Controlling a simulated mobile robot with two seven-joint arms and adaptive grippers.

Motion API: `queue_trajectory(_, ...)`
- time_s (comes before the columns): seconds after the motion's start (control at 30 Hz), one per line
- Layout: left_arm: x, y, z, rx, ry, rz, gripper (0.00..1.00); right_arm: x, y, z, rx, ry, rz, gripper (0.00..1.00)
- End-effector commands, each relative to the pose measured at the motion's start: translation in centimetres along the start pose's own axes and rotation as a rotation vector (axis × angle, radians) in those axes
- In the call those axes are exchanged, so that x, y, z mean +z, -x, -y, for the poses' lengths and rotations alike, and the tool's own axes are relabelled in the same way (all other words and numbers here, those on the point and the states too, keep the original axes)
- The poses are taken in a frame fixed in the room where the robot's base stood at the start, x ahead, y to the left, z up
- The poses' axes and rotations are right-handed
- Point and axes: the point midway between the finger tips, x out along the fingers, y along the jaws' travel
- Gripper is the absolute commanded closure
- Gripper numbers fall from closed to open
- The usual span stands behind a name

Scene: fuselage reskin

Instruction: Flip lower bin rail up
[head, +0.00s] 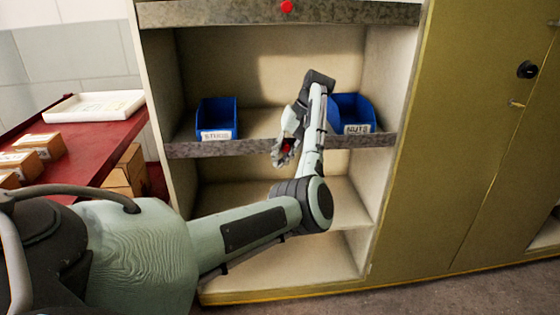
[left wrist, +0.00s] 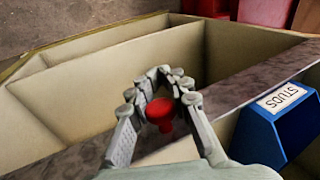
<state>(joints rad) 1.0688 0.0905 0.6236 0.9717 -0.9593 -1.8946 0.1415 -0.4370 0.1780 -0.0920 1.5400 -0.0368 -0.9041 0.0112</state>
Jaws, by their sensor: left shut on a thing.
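The lower bin rail (head: 235,147) is a grey metal strip along the front of the bin shelf in the head view. It also runs diagonally across the left wrist view (left wrist: 235,92). A red knob (left wrist: 160,113) on the rail sits between the fingers of my left gripper (left wrist: 162,85). In the head view my left gripper (head: 283,154) is at the middle of the rail, shut on the red knob (head: 287,148), which is partly hidden by the fingers. My right gripper is in neither view.
Blue bins stand behind the rail, one labelled STUDS (head: 217,118) and one on the right (head: 352,112). An upper rail (head: 220,14) has its own red knob (head: 287,6). A red table (head: 115,136) with a white tray (head: 93,105) and boxes stands left; yellow cabinet doors (head: 450,150) stand right.

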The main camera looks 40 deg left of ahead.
Motion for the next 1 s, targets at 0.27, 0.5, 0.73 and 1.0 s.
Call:
queue_trajectory(0.27,0.02,0.35,0.15,0.001,-0.056,0.134,1.0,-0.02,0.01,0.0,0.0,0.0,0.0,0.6)
queue_trajectory(0.5,0.07,0.46,0.17,0.0,-0.076,0.185,1.0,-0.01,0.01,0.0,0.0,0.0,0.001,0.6)
queue_trajectory(0.73,0.09,0.43,0.17,0.0,-0.08,0.195,1.0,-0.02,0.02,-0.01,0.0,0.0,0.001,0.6)
queue_trajectory(1.0,0.06,0.43,0.19,0.0,-0.079,0.194,0.81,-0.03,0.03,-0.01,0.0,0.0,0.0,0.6)
